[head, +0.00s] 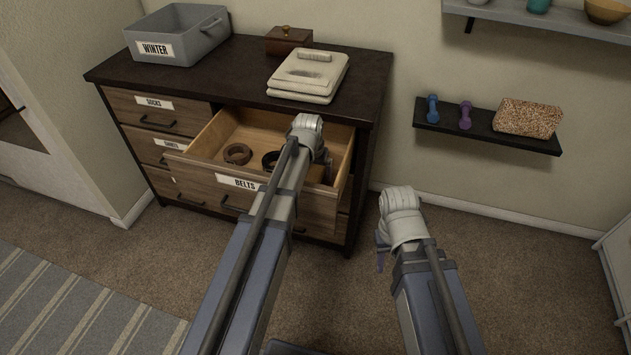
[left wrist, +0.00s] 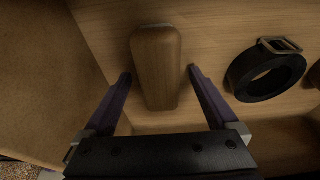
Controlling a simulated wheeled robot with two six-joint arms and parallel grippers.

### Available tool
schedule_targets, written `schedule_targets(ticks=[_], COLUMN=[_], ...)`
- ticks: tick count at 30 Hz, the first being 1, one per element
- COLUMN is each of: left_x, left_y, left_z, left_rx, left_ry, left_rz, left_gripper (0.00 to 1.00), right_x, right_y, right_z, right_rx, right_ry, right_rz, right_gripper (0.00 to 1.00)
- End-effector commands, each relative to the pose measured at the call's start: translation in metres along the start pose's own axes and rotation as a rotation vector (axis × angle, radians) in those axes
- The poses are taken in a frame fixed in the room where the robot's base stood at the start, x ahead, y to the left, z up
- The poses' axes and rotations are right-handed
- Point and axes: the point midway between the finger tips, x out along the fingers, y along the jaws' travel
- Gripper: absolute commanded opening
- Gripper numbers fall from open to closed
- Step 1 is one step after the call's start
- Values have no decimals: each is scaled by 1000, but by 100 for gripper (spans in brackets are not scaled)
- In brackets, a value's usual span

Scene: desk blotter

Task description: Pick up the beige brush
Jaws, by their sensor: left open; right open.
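A tan wooden, rounded oblong piece (left wrist: 155,52), which looks like the back of the beige brush, lies in the open drawer in the left wrist view. Its bristles do not show. My left gripper (left wrist: 159,75) is open, with its purple fingers on either side of the piece; I cannot tell whether they touch it. In the head view my left wrist and gripper (head: 322,163) reach over the right part of the drawer and mostly hide what lies there. My right gripper (head: 382,254) is in front of the dresser to the right, apart from everything, its fingers mostly hidden.
The open drawer (head: 196,172) labelled BELTS also holds a brown rolled belt (head: 237,154) and a black one (left wrist: 266,84). Folded beige cloth (head: 300,93), a wooden box (head: 288,42) and a WINTER bin (head: 190,55) stand on the dresser (head: 240,70). A shelf (head: 485,133) hangs right.

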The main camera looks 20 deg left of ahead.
Motion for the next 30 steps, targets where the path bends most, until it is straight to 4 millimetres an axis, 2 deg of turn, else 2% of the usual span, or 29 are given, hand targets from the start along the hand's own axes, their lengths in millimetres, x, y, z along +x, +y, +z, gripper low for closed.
schedule_targets(ticks=[29, 30], left_x=[4, 4], left_y=[0, 0], left_z=[1, 1], left_rx=[0, 0], left_ry=[0, 0], left_rz=[0, 0], left_gripper=[93, 90], right_x=[4, 4], right_y=[0, 0], right_z=[0, 0], right_rx=[0, 0], right_ry=[0, 0], right_rz=[0, 0], right_gripper=[45, 45])
